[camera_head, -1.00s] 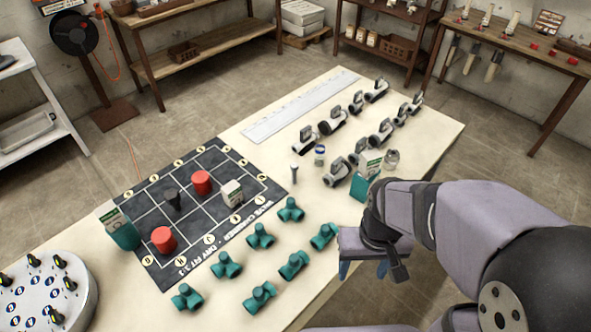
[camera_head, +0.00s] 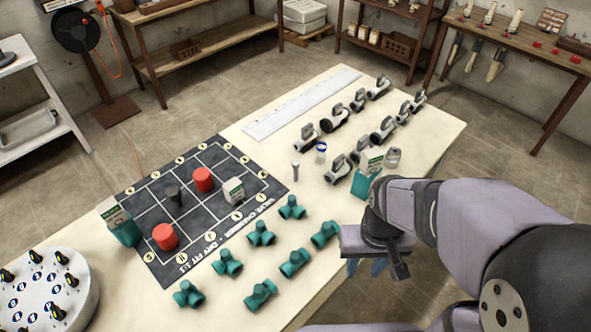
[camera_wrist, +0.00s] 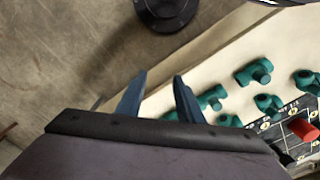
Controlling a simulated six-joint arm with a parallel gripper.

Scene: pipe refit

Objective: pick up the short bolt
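A small grey metal bolt (camera_head: 295,170) stands upright on the pale table, right of the dark mat; it looks like the short bolt. A dark, bolt-like peg (camera_head: 174,194) stands on the mat. My gripper (camera_head: 366,265) is at the table's near right edge, well to the right of and nearer than the grey bolt. In the wrist view my gripper (camera_wrist: 160,78) has its two blue fingers apart, with nothing between them. I cannot make out the grey bolt in the wrist view.
Several teal pipe fittings (camera_head: 261,234) lie between the mat (camera_head: 205,228) and my gripper. Grey clamp-like valves (camera_head: 339,168), a teal box (camera_head: 366,184), a glass jar (camera_head: 393,158) and a small blue-white container (camera_head: 321,152) stand near the bolt. A white ruler (camera_head: 300,104) lies behind.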

